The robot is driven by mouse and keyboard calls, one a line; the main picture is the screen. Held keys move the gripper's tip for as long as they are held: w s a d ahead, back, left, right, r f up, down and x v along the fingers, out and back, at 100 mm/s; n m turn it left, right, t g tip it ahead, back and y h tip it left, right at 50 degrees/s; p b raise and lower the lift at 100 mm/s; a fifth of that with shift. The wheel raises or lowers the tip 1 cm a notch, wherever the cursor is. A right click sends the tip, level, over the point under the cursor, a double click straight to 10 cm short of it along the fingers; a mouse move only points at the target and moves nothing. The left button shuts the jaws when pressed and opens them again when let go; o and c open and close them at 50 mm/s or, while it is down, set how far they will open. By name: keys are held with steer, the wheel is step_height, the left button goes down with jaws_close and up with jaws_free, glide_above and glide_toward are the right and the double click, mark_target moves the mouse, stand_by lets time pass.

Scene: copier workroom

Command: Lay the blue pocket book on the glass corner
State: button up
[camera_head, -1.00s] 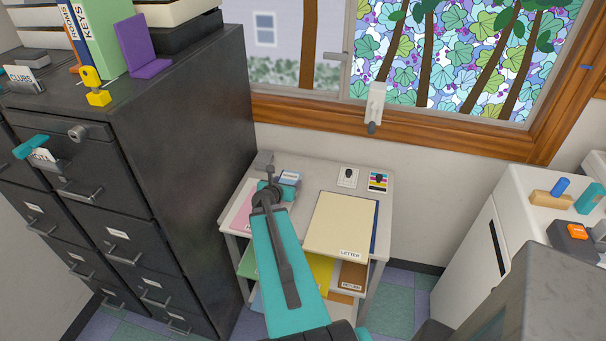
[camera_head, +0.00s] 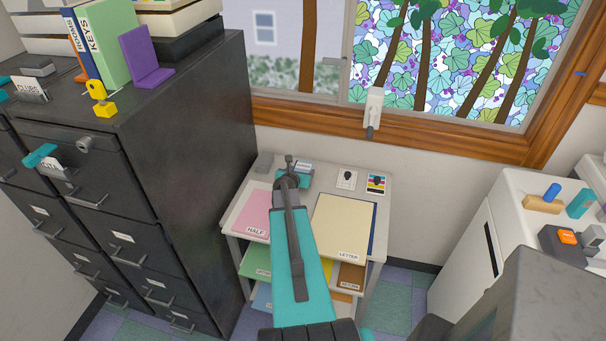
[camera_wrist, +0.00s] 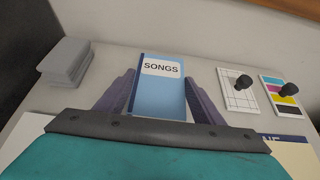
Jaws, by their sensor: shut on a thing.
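The blue pocket book (camera_wrist: 158,98), labelled SONGS, lies between the two dark fingers of my gripper (camera_wrist: 160,100) in the wrist view. The fingers are shut on its sides. In the head view the book (camera_head: 304,167) shows only in part behind my gripper (camera_head: 290,175), at the back of the small paper stand (camera_head: 330,172). I cannot tell whether it rests on the stand's top or is just clear of it. I cannot make out the glass corner in either view.
A grey stack (camera_wrist: 66,62) stands left of the book. A grid card (camera_wrist: 238,88) and a colour card (camera_wrist: 285,96), each with a black knob, lie right of it. Pink HALF paper (camera_head: 254,212) and cream LETTER paper (camera_head: 343,225) lie in front. A dark filing cabinet (camera_head: 190,130) stands close left.

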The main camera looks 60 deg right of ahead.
steer(key=shift+d, duration=0.1)
stand_by(0.3)
steer(key=shift+w+d+p, duration=0.1)
steer(key=shift+d+p, duration=0.4)
steer(key=shift+d, duration=0.4)
steer(key=shift+a+f, duration=0.1)
steer(key=shift+f, duration=1.5)
steer(key=shift+f, duration=0.25)
steer(key=o, duration=1.3)
steer(key=shift+c, duration=0.2)
steer(key=shift+b+v, duration=1.2)
steer(key=shift+v, duration=1.55)
steer(key=shift+b+v, duration=0.8)
steer(key=shift+v, duration=3.4)
steer(key=shift+f, duration=0.15)
